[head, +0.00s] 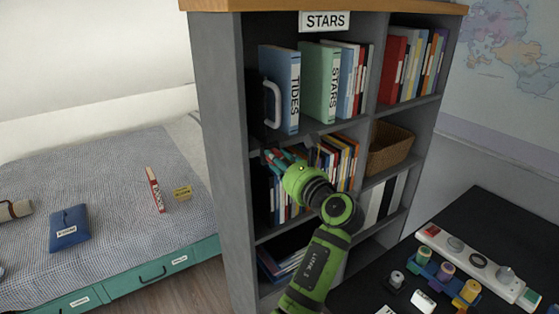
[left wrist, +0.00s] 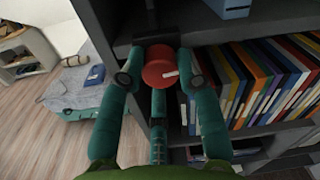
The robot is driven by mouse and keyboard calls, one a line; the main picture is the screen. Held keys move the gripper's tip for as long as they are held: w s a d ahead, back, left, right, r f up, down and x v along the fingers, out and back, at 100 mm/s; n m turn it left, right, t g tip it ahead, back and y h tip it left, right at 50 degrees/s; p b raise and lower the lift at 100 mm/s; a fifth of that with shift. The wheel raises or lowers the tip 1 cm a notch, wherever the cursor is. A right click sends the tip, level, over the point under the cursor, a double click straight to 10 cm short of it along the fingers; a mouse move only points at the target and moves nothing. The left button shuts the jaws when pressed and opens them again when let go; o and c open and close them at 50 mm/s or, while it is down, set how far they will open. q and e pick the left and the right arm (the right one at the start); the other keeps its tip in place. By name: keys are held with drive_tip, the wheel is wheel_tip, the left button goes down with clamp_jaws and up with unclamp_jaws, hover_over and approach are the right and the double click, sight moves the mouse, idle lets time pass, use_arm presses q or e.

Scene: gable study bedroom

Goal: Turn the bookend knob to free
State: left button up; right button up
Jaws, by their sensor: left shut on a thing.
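The round red knob (left wrist: 160,73) with a white mark on its face shows in the left wrist view, at the shelf's front edge beside a dark upright part. My left gripper (left wrist: 161,62) has its teal fingers on both sides of the knob and is shut on it. In the head view my left gripper (head: 272,156) reaches in at the left of the bookcase, just below the upper shelf, and the knob is mostly hidden there. A white handle (head: 272,104) stands above it, left of the TIDES book (head: 293,90). My right gripper is not in view.
The grey bookcase (head: 221,120) holds the STARS book (head: 334,85), several other books and a wicker basket (head: 390,148). Books on the middle shelf stand close to the right of my fingers. A bed (head: 110,220) is at left; a dark desk (head: 480,220) with small items is at right.

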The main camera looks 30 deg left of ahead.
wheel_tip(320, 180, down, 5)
drive_tip(key=b, duration=0.5)
use_arm(q)
drive_tip(key=n+b, duration=0.1)
drive_tip(key=n, duration=0.7)
drive_tip(key=n+b, duration=0.2)
drive_tip(key=n, duration=0.7)
drive_tip(key=shift+a+r+g+y, duration=0.1)
drive_tip(key=shift+r+g+y, duration=0.05)
drive_tip(key=shift+g+y, duration=0.15)
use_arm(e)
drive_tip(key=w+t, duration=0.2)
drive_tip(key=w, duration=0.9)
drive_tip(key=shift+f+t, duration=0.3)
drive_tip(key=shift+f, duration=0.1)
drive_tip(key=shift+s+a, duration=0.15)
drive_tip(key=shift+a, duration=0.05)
